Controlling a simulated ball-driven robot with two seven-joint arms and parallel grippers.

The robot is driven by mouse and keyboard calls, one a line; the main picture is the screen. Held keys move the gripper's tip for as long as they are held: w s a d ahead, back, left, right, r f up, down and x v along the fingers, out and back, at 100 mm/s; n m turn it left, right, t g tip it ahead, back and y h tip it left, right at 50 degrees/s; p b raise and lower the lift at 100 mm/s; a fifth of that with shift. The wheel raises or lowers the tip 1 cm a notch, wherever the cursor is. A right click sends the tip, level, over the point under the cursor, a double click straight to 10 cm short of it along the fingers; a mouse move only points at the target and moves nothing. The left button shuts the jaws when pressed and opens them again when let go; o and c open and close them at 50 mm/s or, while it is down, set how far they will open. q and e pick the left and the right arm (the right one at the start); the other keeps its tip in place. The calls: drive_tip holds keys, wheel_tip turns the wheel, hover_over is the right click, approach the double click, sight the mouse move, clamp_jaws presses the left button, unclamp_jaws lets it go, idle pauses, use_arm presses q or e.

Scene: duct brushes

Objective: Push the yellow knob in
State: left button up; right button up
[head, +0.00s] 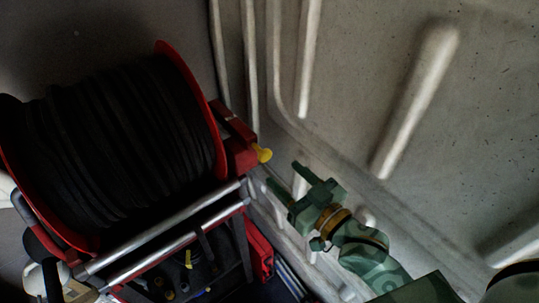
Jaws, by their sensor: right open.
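The yellow knob (264,155) sticks out to the right from a red block (238,152) at the right side of the hose reel. My right gripper (283,174) is green and comes in from the lower right. It is open, with nothing seen between its fingers. Its fingertips are just below and to the right of the knob, with a small gap in the picture. I cannot tell the gap in depth. My left gripper is not in view.
A large reel of black hose (110,150) with red rims fills the left. Chrome bars (160,228) and a dark frame lie below it. A grey ribbed wall (350,80) runs close behind and right of my right gripper. Several small parts sit low in the frame.

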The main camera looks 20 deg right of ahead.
sight(267, 157)
drive_tip(key=x, duration=0.6)
drive_tip(key=shift+w+a, duration=0.15)
drive_tip(key=shift+w, duration=0.25)
